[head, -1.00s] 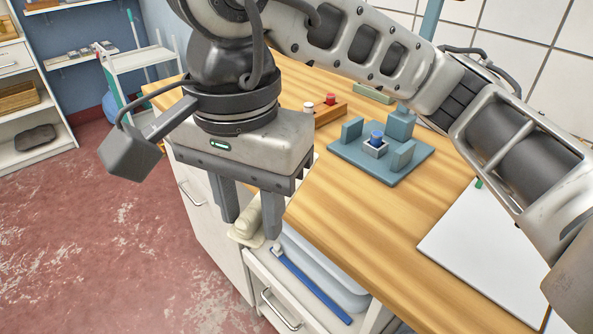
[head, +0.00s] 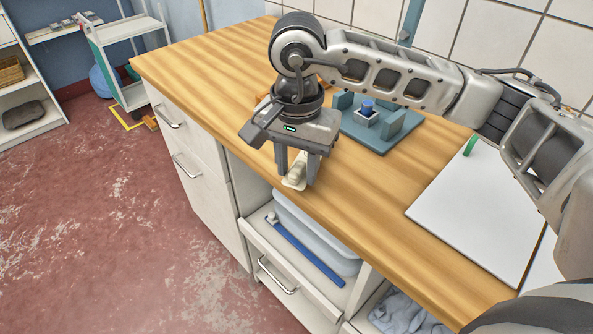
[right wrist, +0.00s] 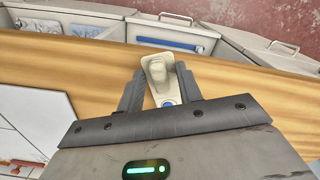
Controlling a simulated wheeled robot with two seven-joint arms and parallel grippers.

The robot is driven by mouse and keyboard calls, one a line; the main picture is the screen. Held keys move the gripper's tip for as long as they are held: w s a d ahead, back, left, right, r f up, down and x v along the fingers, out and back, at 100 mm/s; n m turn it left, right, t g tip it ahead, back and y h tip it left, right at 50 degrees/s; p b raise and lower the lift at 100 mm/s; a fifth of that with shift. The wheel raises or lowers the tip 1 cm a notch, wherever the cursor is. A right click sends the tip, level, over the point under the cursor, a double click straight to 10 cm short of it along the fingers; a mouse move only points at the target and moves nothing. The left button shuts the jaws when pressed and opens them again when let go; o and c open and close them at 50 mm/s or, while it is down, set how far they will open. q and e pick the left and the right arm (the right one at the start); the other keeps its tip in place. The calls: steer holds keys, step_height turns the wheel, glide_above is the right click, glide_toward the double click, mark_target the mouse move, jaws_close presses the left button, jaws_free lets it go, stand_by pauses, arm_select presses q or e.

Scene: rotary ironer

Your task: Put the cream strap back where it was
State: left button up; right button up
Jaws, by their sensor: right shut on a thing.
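The cream strap (head: 294,173) is between the fingers of my right gripper (head: 298,178), which is shut on it. In the head view it hangs at the front edge of the wooden worktop (head: 225,75); I cannot tell whether it touches the wood. In the right wrist view the strap (right wrist: 158,73) sticks out past the fingertips, pale and thick, with a small blue spot near its near end. My left gripper is not in view.
A blue-grey fixture (head: 377,138) with a blue knob stands behind the gripper. A white board (head: 470,215) lies to the right. Below the worktop are an open compartment with a pale blue tub (head: 320,240), a blue bar (head: 305,250) and drawers. The worktop's left part is clear.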

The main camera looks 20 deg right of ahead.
steer(key=shift+a+f, duration=0.1)
steer(key=shift+f, duration=1.15)
steer(key=o, duration=1)
steer(key=shift+o, duration=0.2)
steer(key=shift+r+p, duration=0.3)
steer(key=shift+r, duration=0.05)
step_height(320, 180, up, 12)
steer(key=b, duration=0.1)
steer(key=shift+f, duration=0.15)
steer(key=shift+s, duration=0.15)
